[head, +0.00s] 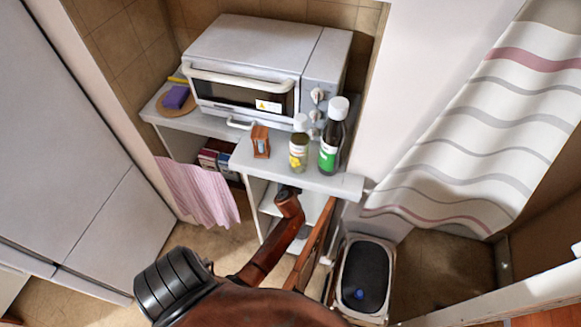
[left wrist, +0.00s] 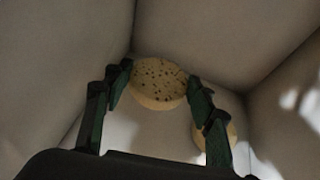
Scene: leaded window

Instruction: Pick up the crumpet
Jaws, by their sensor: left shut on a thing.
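In the left wrist view a round, pale yellow crumpet (left wrist: 158,82) with dark pores on its top sits between the fingertips of my left gripper (left wrist: 160,84). The gripper is shut on it, one finger at each side. A second pale round piece (left wrist: 231,131), which looks like another crumpet, is partly hidden behind the right finger. Pale inner walls surround them. In the head view my arm reaches down to the open cupboard under the counter; the gripper and the crumpet are hidden there. My right gripper is not in view.
The open wooden cupboard door (head: 318,243) stands close to the right of my arm. A bin (head: 366,270) is right of it. Above, the counter (head: 285,178) holds a dark bottle (head: 331,142), a jar (head: 299,152), a small wooden item (head: 261,141) and a toaster oven (head: 240,85).

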